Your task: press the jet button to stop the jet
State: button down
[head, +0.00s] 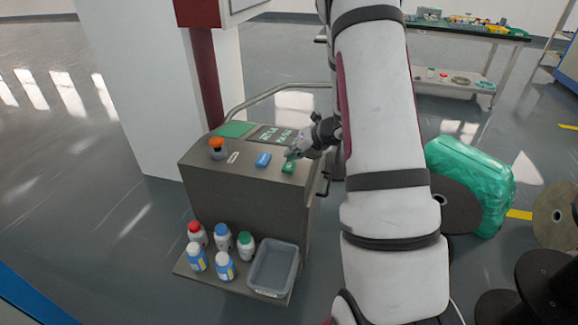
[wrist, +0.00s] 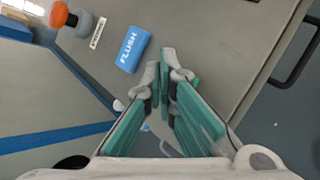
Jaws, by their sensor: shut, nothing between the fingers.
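A green button (head: 288,167) sits on the sloped top of the grey console (head: 245,212) in the head view; its lettering is too small to read. A blue button (head: 263,160) is to its left, and it reads FLUSH in the wrist view (wrist: 132,49). My gripper (head: 292,154) is shut and empty, with its fingertips just above the green button; I cannot tell whether they touch it. In the wrist view the shut fingertips (wrist: 166,64) are over the panel to the right of FLUSH.
An orange knob (head: 216,143) stands at the panel's left. A dark screen with green text (head: 272,136) is behind the buttons. Several bottles (head: 222,237) and a grey bin (head: 273,267) rest on the lower shelf. A handrail (head: 275,91) curves behind the console.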

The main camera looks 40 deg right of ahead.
aim_at(291, 165)
jog(key=shift+f, duration=0.15)
jog(key=shift+f+b, duration=0.3)
jog(key=shift+b, duration=0.1)
jog(key=shift+f+b, duration=0.4)
jog(key=shift+f, duration=0.05)
dwell(0.7)
jog(key=shift+r, duration=0.1)
jog(key=shift+r+p, duration=0.7)
jog(key=shift+r, duration=0.1)
jog(key=shift+r, duration=0.1)
notch_tip(291, 165, up, 5)
jog(key=p, duration=0.4)
dwell(0.8)
